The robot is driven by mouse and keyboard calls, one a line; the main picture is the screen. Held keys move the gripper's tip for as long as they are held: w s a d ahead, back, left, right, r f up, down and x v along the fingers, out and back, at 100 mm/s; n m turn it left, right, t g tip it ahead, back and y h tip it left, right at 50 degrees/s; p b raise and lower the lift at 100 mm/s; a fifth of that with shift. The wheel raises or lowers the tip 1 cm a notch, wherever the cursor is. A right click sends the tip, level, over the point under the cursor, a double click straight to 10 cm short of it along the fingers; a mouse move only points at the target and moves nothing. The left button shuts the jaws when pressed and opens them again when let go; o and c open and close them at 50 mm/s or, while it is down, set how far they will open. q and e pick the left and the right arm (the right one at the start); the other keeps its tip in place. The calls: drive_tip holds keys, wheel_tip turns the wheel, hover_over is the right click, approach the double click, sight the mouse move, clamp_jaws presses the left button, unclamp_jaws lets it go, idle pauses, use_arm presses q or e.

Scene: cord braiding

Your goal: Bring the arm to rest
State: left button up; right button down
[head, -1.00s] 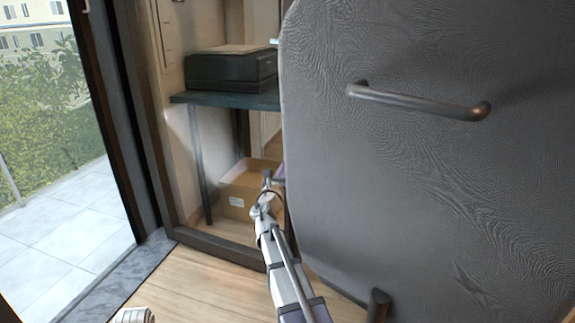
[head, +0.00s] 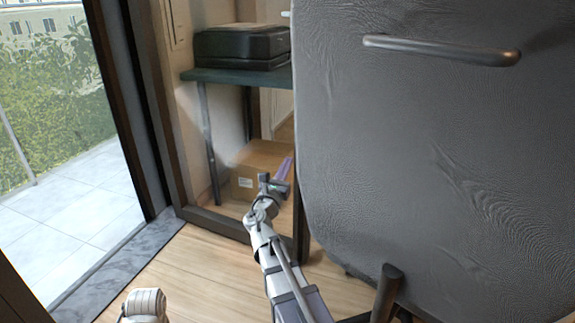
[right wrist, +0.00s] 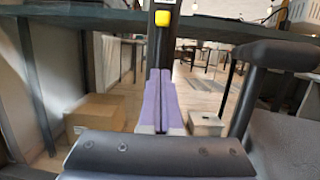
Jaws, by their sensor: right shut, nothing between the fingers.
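My right arm reaches up from the bottom middle of the head view. Its gripper (head: 286,170) points away from me, beside the left edge of a large grey panel. In the right wrist view the two purple fingers of this gripper (right wrist: 160,90) lie side by side, shut, with nothing held. A white rounded part at the bottom left of the head view seems to be mine. My left gripper does not show.
A dark table (head: 235,77) bears a black case (head: 240,47); a cardboard box (head: 262,165) is below. Wooden floor (head: 215,265) is clear at left. A dark chair (right wrist: 275,58) stands close on the right.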

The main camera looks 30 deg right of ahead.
idle(0.3)
drive_tip(key=s+a+f+m+g+y+p, duration=0.4)
drive_tip(key=s+a+f+m+p, duration=0.15)
drive_tip(key=a+m, duration=0.3)
drive_tip(key=s+a+f+m+g+y+p, duration=0.35)
drive_tip(key=s+a+m+g+p, duration=0.2)
drive_tip(key=a+m, duration=0.3)
drive_tip(key=s+a+f+m+g+y+p, duration=0.1)
drive_tip(key=s+a+m+g+y+p, duration=0.5)
drive_tip(key=s+a, duration=1.1)
wheel_tip(320, 180, up, 36)
drive_tip(key=w+a+t+p, duration=0.1)
drive_tip(key=w+p, duration=0.1)
drive_tip(key=p, duration=3.4)
drive_tip(key=shift+w+a+n+t+y, duration=0.15)
drive_tip(key=shift+w+n+t+y, duration=0.2)
drive_tip(key=shift+w+y, duration=0.1)
drive_tip(key=shift+a, duration=0.15)
